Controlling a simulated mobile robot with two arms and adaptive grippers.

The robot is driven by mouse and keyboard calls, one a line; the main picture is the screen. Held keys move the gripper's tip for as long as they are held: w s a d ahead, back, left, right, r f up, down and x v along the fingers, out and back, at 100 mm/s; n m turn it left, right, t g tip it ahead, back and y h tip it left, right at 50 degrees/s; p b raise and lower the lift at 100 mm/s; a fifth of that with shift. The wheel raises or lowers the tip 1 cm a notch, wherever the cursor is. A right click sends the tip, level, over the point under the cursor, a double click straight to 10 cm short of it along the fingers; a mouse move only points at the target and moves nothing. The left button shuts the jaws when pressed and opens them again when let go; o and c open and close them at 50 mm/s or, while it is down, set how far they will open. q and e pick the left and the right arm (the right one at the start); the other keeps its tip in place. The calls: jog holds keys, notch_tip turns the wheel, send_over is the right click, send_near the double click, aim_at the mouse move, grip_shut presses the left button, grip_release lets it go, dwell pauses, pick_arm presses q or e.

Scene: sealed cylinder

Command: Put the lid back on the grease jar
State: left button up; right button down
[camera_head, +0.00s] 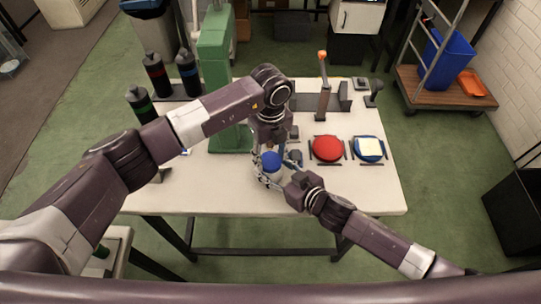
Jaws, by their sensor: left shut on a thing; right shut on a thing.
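The grease jar (274,178) is a small white jar near the front middle of the table, partly hidden by my grippers. The blue lid (271,160) is at its top; I cannot tell whether it is seated or slightly above the rim. My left gripper (271,152) reaches down from above and is shut on the lid. My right gripper (268,178) comes from the right, low down, and is shut on the jar.
A green press (216,60) stands on the table (350,190) left of the jar. Several dark bottles (156,75) are at the left. A red disc (327,148) and a blue disc with a white pad (369,148) lie right. The table's front right is clear.

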pick_arm(q)
jog(key=o, duration=1.3)
jog(key=shift+r, duration=2.25)
